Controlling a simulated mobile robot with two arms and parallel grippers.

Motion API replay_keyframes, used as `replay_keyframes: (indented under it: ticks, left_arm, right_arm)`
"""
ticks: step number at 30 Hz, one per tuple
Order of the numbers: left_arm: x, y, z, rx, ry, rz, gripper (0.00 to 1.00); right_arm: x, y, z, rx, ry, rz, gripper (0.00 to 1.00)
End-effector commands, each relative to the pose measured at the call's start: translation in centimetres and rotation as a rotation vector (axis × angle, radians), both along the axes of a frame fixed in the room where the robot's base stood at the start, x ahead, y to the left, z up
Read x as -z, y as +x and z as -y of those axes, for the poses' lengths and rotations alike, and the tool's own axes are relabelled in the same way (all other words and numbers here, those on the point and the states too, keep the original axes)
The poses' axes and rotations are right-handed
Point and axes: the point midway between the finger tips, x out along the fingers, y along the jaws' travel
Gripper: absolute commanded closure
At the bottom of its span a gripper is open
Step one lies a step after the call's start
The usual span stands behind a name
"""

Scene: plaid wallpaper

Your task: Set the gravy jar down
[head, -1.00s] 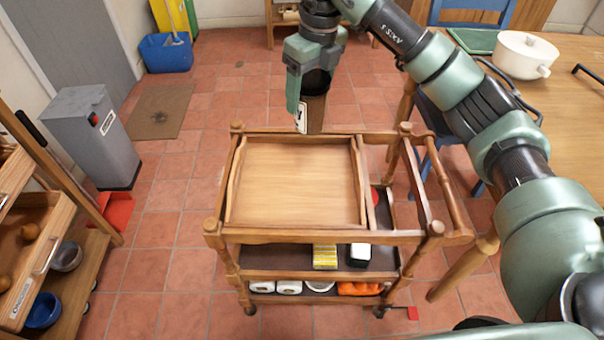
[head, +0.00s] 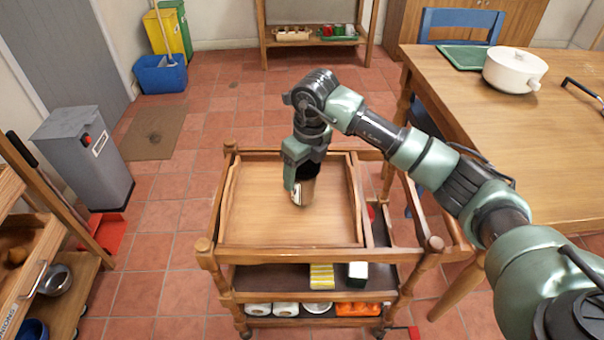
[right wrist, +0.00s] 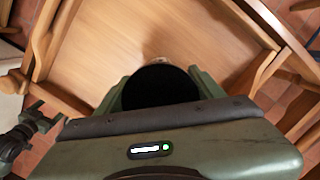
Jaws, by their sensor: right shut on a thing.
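The gravy jar (head: 305,191) is a brown jar with a pale label, upright over the wooden tray top (head: 255,225) of the trolley. My right gripper (head: 300,177) is shut on it from above and hides its upper part. In the right wrist view the jar's dark round top (right wrist: 160,87) sits between the fingers. The jar's base is low over the tray, near its middle right; I cannot tell whether it touches the wood.
The tray around the jar is bare, with raised wooden sides. Lower trolley shelves hold a yellow-striped item (head: 320,276) and white rolls (head: 285,309). A table (head: 500,130) with a white pot (head: 513,70) stands at right. A grey bin (head: 83,158) stands at left.

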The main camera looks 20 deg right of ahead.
Motion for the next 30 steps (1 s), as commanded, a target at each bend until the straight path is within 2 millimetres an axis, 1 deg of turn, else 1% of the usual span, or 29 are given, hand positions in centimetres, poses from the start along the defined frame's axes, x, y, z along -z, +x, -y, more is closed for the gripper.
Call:
replay_keyframes:
  ticks: [1,4,12,13,14,15,26,29,30]
  left_arm:
    - [-0.2,0.2,0.0,0.0,-0.001,0.003,0.19]
    - [-0.5,0.3,0.0,0.0,-0.001,0.008,0.19]
    - [-0.2,0.1,0.0,-0.001,0.001,-0.002,0.19]
    - [-0.4,0.1,0.0,-0.001,0.001,-0.001,0.19]
    - [-0.5,0.2,0.0,-0.001,0.001,0.0,0.19]
    - [-0.5,0.2,0.0,-0.001,0.0,0.002,0.19]
    - [-0.9,0.5,0.0,-0.001,-0.001,0.012,0.19]
    - [-0.4,0.2,0.0,-0.001,-0.001,0.008,0.19]
    - [-0.2,-0.1,-0.1,-0.001,0.001,0.001,0.19]
  right_arm:
    - [0.4,0.0,0.0,-0.001,0.002,0.001,0.95]
    - [0.4,0.1,0.0,-0.001,0.002,0.004,0.95]
    - [0.6,0.1,0.0,-0.001,0.002,0.004,0.95]
    - [0.6,0.0,0.0,-0.001,0.001,0.002,0.24]
    - [0.6,0.0,0.0,-0.001,0.001,0.002,0.16]
    - [0.6,0.0,0.0,-0.001,0.001,0.002,0.11]
    - [0.4,0.0,0.0,-0.001,0.001,0.002,0.11]
    - [-0.8,0.0,0.1,-0.001,0.0,0.005,0.11]
    - [-1.5,-0.1,0.1,-0.001,0.001,0.006,0.11]
